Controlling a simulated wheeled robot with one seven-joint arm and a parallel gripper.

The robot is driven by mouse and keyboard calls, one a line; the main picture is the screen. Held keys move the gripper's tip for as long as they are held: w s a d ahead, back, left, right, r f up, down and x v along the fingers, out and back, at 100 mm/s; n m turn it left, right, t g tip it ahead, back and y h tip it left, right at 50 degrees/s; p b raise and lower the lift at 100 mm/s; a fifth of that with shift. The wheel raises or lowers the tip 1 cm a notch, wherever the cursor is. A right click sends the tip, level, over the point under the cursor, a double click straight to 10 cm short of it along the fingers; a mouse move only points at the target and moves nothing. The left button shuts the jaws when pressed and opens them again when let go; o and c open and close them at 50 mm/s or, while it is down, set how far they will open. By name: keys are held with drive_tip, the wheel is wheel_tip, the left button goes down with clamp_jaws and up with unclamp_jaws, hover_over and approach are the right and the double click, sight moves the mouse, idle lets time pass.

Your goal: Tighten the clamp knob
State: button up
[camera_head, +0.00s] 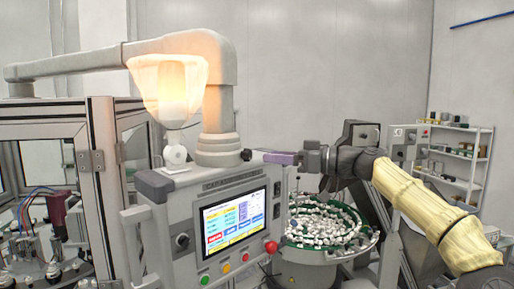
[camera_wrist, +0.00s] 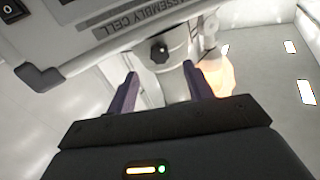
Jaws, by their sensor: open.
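The clamp knob is a small dark knob (camera_head: 246,154) on the side of the grey column base (camera_head: 217,145), above the control panel. In the wrist view the knob (camera_wrist: 159,51) shows as a black round part on the pale column, ahead of and between my fingertips. My gripper (camera_head: 262,156) comes from the right, with its purple fingers pointing left at the knob. In the wrist view my gripper (camera_wrist: 160,72) has its two fingers well apart with nothing between them. A small gap seems to remain between fingertips and knob; contact cannot be told.
The control panel (camera_head: 235,220), with a lit screen and buttons, stands just below my gripper. A bowl feeder (camera_head: 325,230) full of small parts is below my arm. Shelves (camera_head: 455,160) stand at the right.

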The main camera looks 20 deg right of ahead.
sight(250, 155)
drive_tip(key=p+x, duration=0.2)
drive_tip(key=x, duration=0.2)
drive_tip(key=shift+w+a+r, duration=0.15)
drive_tip(key=shift+w+a, duration=0.5)
drive_tip(key=shift+w, duration=0.05)
drive_tip(key=c, duration=1)
